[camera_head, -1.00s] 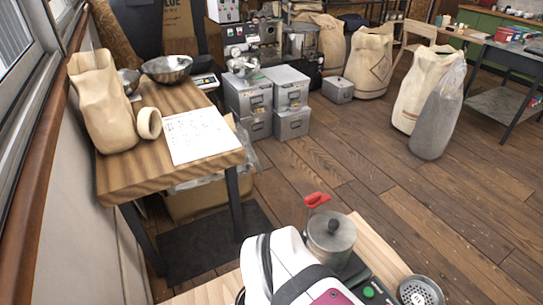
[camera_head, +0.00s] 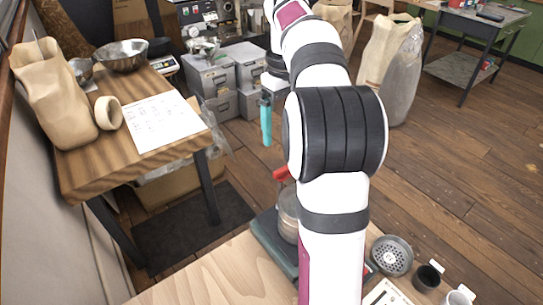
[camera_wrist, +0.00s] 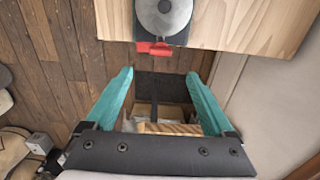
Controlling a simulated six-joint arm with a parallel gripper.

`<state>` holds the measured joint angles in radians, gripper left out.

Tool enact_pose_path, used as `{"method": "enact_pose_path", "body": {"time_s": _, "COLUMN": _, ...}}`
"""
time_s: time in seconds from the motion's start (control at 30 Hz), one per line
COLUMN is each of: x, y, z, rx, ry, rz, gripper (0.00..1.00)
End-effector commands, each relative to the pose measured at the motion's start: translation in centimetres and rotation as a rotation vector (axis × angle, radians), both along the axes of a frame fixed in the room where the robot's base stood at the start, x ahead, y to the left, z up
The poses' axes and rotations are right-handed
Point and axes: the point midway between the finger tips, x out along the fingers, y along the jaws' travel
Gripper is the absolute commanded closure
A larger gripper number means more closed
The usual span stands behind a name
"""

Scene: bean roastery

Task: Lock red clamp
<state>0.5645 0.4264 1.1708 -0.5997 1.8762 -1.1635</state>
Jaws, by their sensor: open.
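The red clamp (camera_wrist: 155,48) sits at the edge of a round metal canister (camera_wrist: 164,14) on a dark base, at the wooden table's edge in the wrist view. In the head view, the clamp (camera_head: 281,174) shows just left of my arm, which hides much of the canister (camera_head: 288,212). My gripper (camera_wrist: 160,73) is open and empty, its two teal fingers spread wide. The clamp appears just beyond the fingertips in the wrist view, roughly centred between them and apart from them. In the head view, my gripper (camera_head: 266,143) points down beyond the canister, above the floor.
A wooden table (camera_head: 120,158) with a paper bag (camera_head: 55,95), bowls and a paper sheet stands left. Grey metal boxes (camera_head: 212,75) are stacked behind my gripper. A perforated metal cup (camera_head: 392,255) stands right of my arm.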

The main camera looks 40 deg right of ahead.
Motion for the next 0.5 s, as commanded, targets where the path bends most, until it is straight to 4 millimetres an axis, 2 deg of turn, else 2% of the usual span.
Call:
{"method": "enact_pose_path", "body": {"time_s": 0.1, "x": -0.1, "y": 0.1, "z": -3.6, "rx": 0.003, "ry": 0.003, "rz": 0.000, "gripper": 0.12}}
{"method": "enact_pose_path", "body": {"time_s": 0.23, "x": -0.1, "y": 0.2, "z": -7.2, "rx": 0.003, "ry": 0.002, "rz": 0.000, "gripper": 0.12}}
{"method": "enact_pose_path", "body": {"time_s": 0.4, "x": 0.0, "y": 0.1, "z": -10.2, "rx": 0.001, "ry": 0.000, "rz": -0.001, "gripper": 0.12}}
{"method": "enact_pose_path", "body": {"time_s": 0.5, "x": 0.0, "y": 0.1, "z": -11.0, "rx": 0.002, "ry": -0.001, "rz": -0.001, "gripper": 0.12}}
